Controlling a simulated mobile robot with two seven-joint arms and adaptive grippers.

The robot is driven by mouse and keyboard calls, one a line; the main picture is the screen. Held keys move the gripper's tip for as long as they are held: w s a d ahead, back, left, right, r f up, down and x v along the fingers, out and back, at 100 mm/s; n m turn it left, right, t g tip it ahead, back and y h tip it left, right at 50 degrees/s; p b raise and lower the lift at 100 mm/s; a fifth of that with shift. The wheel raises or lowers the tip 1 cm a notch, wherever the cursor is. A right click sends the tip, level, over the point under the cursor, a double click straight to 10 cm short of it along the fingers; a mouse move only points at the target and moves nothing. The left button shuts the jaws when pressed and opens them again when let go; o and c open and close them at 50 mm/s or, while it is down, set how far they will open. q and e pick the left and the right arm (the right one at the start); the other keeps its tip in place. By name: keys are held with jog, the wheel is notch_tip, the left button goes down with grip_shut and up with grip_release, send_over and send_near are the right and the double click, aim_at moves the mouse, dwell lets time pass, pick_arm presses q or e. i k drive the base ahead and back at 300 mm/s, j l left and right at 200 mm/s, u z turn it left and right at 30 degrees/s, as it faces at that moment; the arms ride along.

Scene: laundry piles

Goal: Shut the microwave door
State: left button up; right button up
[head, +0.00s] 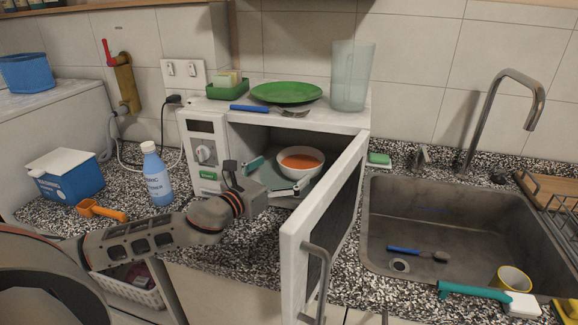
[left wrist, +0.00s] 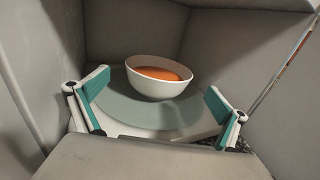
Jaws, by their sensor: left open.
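The white microwave (head: 205,150) stands on the speckled counter with its door (head: 325,215) wide open. The door is hinged on the right side and swings out toward me, with its handle (head: 318,275) on the near edge. Inside, a white bowl (head: 300,170) of orange soup sits on the grey turntable (left wrist: 125,105). My left gripper (head: 272,177) reaches into the microwave opening from the front left. Its teal-padded fingers are spread and empty, and in the left wrist view (left wrist: 157,84) the bowl stands just beyond and between them. My right gripper is not in view.
A green plate (head: 287,92), a fork and a clear pitcher (head: 351,76) stand on top of the microwave. The sink (head: 470,250) lies right of the door.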

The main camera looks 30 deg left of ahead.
aim_at(312, 240)
jog(key=k+l, duration=0.2)
jog(key=k, duration=0.3)
jog(key=k+l, duration=0.2)
jog(key=k, duration=0.25)
